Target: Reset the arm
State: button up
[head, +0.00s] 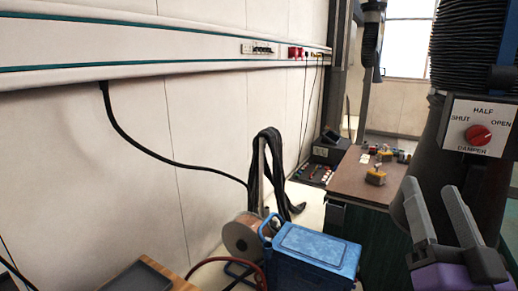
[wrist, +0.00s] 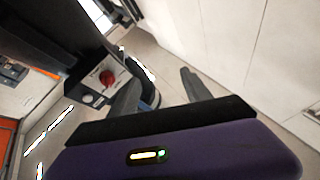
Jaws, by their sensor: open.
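My gripper (head: 425,190) is at the lower right of the head view, with two grey fingers above a purple body. The fingers are apart, with nothing between them. In the wrist view the gripper (wrist: 158,86) also shows its fingers spread over empty space. A damper panel (head: 461,110) with a red knob (head: 478,134) is just above the fingers in the head view. Its labels read SHUT, HALF, OPEN and DAMPER. In the wrist view the panel (wrist: 84,97) and red knob (wrist: 107,77) lie left of the fingers. I cannot tell whether a finger touches the panel.
A blue welding unit (head: 318,250) and a wire spool (head: 242,238) stand in the lower middle. A workbench (head: 352,182) with small parts stands behind. A black ribbed hose (head: 470,45) hangs at the right. A wall with a cable duct (head: 170,50) runs along the left.

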jog(key=s+a+f+n+g+y, duration=0.1)
jog(key=s+a+f+g, duration=0.1)
jog(key=s+f, duration=0.8)
jog(key=s+a+f+n+g+y, duration=0.2)
jog(key=s+a+f+g, duration=0.1)
jog(key=s+f, duration=0.7)
jog(key=s+a+f+n+g+y, duration=0.2)
jog(key=s+a+f+g, duration=0.1)
jog(key=s+f, duration=0.8)
jog(key=shift+f, duration=0.4)
